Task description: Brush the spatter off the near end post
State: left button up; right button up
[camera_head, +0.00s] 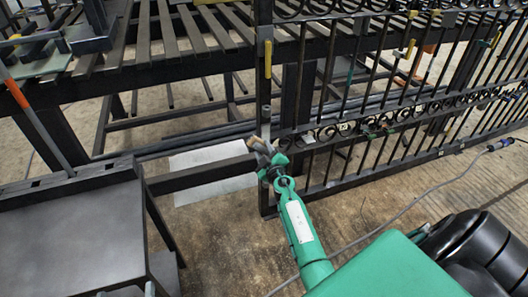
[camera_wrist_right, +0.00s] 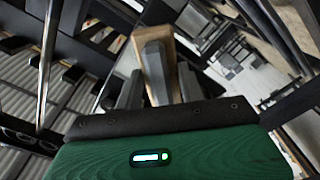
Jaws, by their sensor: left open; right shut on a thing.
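The near end post (camera_head: 264,90) of the dark scroll gate (camera_head: 345,130) stands upright in the middle of the head view. I cannot make out spatter on it. My right gripper (camera_head: 264,153), on the green arm, is shut on a brush in front of the post's lower part. The brush (camera_wrist_right: 155,65) shows a grey handle and a wooden block in the right wrist view, between the fingers (camera_wrist_right: 158,88). Whether it touches the post I cannot tell. My left gripper (camera_head: 125,291) shows only two grey tips, set apart, at the bottom left edge.
A dark table (camera_head: 75,235) stands at the left. A slatted dark rack (camera_head: 170,50) runs behind. A pale sheet (camera_head: 210,172) lies on the floor left of the post. A cable (camera_head: 420,195) crosses the floor at right. A yellow strip (camera_head: 268,58) sits on the post.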

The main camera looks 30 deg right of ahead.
jog(key=shift+x, duration=0.85)
